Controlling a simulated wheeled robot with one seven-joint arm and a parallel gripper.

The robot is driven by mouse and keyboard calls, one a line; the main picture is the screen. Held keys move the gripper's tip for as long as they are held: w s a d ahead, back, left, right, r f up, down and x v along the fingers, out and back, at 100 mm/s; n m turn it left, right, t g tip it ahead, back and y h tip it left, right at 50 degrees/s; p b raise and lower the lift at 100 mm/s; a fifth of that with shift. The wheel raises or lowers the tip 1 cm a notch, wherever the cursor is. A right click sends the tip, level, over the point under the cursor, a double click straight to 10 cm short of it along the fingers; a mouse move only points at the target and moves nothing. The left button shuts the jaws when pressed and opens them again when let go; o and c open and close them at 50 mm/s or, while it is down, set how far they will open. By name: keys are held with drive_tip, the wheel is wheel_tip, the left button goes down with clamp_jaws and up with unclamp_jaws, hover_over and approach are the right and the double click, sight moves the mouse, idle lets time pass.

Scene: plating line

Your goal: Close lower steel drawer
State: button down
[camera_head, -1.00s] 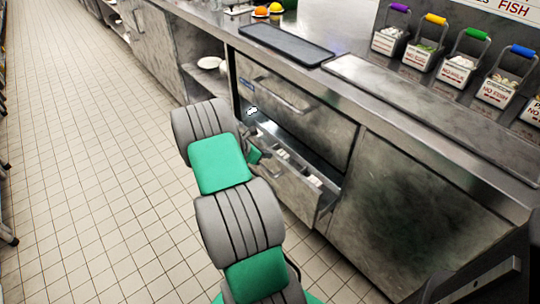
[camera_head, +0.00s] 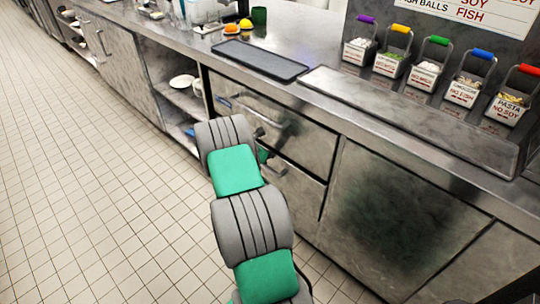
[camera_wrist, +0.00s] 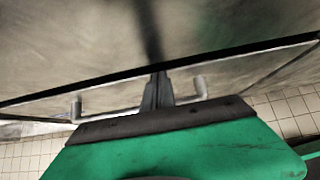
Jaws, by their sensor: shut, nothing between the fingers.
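The lower steel drawer (camera_head: 292,189) is below the upper steel drawer (camera_head: 290,133) in the counter front. In the head view its front looks flush with the cabinet, and no inside shows. The wrist view shows the lower drawer's front (camera_wrist: 215,75) with its bar handle (camera_wrist: 200,87) close to my gripper (camera_wrist: 158,76). My gripper is shut and empty, its fingertips at the drawer front between the handle's two posts. In the head view my arm hides the gripper and the drawer's left part.
The counter top holds a black tray (camera_head: 252,60) and several labelled baskets (camera_head: 426,72) with coloured handles. Open shelves with plates (camera_head: 182,81) are left of the drawers. The tiled floor (camera_head: 95,190) at the left is clear.

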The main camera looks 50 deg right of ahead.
drive_tip(key=shift+d+r, duration=0.15)
drive_tip(key=shift+d, duration=0.05)
drive_tip(key=a+r+m+t+y+p, duration=0.2)
drive_tip(key=a+r+m+p, duration=0.35)
drive_tip(key=a+r, duration=0.85)
drive_tip(key=a+r+m+t+y+p, duration=0.1)
drive_tip(key=a+r+m+y+p, duration=0.4)
drive_tip(key=a+r, duration=0.95)
drive_tip(key=s+a+r+m+y+p, duration=0.1)
drive_tip(key=s+a+r+m+p, duration=0.2)
drive_tip(key=s+a, duration=0.3)
drive_tip(key=s+a+r+m+y+p, duration=0.1)
drive_tip(key=s+a+r+m+p, duration=0.2)
drive_tip(key=a, duration=1.1)
drive_tip(key=s+r, duration=0.2)
drive_tip(key=s, duration=0.1)
drive_tip(key=shift+s+a+r+m+t, duration=0.25)
drive_tip(key=shift+s+m+t, duration=0.05)
drive_tip(key=shift+s+m, duration=0.05)
